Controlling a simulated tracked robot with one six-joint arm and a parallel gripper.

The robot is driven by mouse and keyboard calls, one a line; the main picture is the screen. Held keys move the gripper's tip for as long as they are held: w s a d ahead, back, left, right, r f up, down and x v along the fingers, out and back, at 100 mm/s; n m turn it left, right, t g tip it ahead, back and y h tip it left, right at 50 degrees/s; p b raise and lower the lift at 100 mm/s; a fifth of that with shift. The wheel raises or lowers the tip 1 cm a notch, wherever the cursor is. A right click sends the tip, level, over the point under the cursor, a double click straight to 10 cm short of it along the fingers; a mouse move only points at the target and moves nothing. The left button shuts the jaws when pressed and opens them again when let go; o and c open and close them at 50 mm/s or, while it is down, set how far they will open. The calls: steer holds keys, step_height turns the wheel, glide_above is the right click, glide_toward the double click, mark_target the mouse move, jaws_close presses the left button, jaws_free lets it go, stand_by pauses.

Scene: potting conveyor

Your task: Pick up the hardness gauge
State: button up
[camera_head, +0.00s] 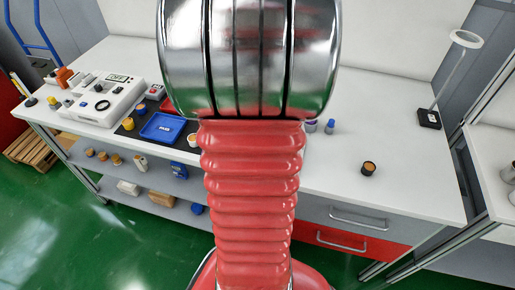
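I cannot tell for certain which object is the hardness gauge. A small blue device (179,170) stands on the lower shelf at the left of the bench, too small to read. A small red-and-white device (156,91) lies on the bench top beside a large white instrument (104,99). My gripper is not in view. My arm's red ribbed sleeve and chrome joint fill the middle of the picture and hide part of the bench.
A blue tray (162,128) lies on a dark mat. A small dark pot (368,168) stands alone on the right of the white bench (415,165), whose top is mostly clear there. A lamp (430,117) stands at the far right. Drawers (350,230) are below.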

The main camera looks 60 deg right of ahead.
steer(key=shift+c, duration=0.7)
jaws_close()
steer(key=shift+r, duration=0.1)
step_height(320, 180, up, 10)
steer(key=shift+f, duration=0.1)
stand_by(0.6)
